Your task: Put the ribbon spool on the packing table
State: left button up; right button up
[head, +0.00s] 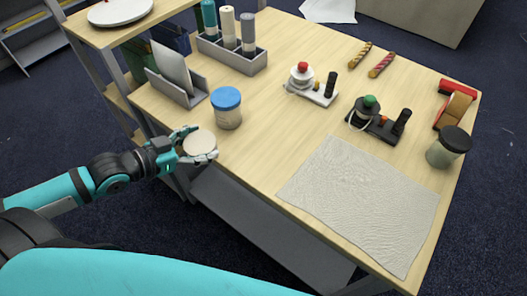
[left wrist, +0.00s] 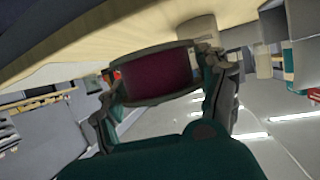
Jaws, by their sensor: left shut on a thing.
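The ribbon spool (head: 200,142) shows its pale round face in the head view; the left wrist view shows its dark red ribbon (left wrist: 158,76) between pale end discs. My left gripper (head: 184,144) is shut on it, with a finger on either side. The spool is at the near left edge of the wooden packing table (head: 275,125). I cannot tell whether it touches the tabletop. My right gripper is not in view.
A blue-lidded jar (head: 227,110) stands just beyond the spool. A grey holder with papers (head: 180,88) and a tube rack (head: 232,53) are behind. A pale sheet (head: 360,205) covers the near right. Bare wood lies in the middle.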

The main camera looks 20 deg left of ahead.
pick_arm(q)
jog(key=shift+w+r, duration=0.15)
jog(key=shift+w, duration=0.1)
jog(key=w+d, duration=0.2)
jog(key=d, duration=0.1)
jog(key=w+d, duration=0.1)
jog(key=shift+d, duration=0.3)
jog(key=p, duration=0.2)
send_over(263, 149)
jog(key=shift+s+a+f, duration=0.2)
jog(key=shift+a+f, duration=0.1)
jog(key=shift+f, duration=0.2)
jog(key=shift+w+d+f, duration=0.15)
jog(key=shift+w+d, duration=0.05)
jog(key=shift+d, duration=0.15)
jog(key=shift+d+f, duration=0.1)
jog(key=shift+f, duration=0.1)
notch_tip(263, 149, down, 2)
jog(key=shift+f, duration=0.65)
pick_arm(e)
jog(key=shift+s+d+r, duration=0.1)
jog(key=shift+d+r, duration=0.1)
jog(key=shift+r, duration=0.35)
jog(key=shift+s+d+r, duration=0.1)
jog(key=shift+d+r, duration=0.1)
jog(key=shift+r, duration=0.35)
